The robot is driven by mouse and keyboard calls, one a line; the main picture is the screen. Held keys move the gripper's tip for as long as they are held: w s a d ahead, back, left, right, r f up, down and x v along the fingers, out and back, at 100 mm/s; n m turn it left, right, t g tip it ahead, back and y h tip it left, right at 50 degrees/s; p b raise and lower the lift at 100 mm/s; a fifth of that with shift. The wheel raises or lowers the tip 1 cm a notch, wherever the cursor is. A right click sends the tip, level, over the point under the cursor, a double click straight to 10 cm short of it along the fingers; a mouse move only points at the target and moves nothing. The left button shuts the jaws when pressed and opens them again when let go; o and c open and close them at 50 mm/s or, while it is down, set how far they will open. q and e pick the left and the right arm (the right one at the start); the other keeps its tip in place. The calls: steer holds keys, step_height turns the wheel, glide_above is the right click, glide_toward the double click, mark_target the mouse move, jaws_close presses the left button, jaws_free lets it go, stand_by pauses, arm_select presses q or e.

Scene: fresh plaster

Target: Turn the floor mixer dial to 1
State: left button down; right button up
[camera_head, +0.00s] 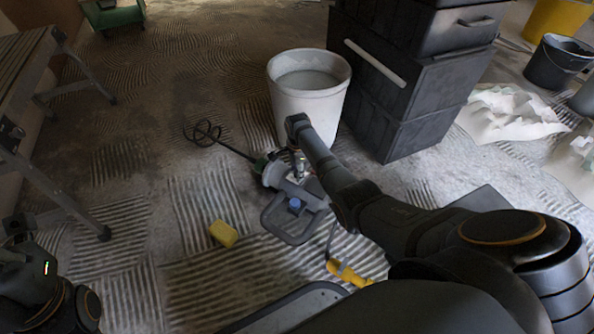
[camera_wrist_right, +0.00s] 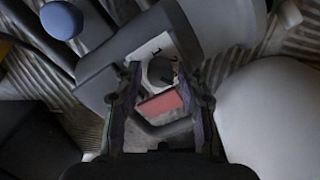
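The floor mixer (camera_head: 283,222) lies on the floor in front of the white bucket, its grey frame handle towards me and its whisk (camera_head: 205,133) pointing to the back left. A blue knob (camera_head: 295,204) sits on it. In the right wrist view, the grey dial (camera_wrist_right: 159,71) sits on a pale panel with a small "1" printed above it and a red patch (camera_wrist_right: 160,103) below. My right gripper (camera_wrist_right: 160,78) is open, with a finger on each side of the dial; contact is unclear. My left gripper (camera_head: 22,262) is at the far left, away from the mixer, its fingers unclear.
A white bucket (camera_head: 306,103) of liquid stands just behind the mixer, with stacked dark cases (camera_head: 405,95) to its right. A yellow sponge (camera_head: 223,234) lies to the mixer's left. A yellow-handled tool (camera_head: 347,273) lies nearer me. A metal trestle (camera_head: 70,205) stands at left.

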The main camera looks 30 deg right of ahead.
jaws_close()
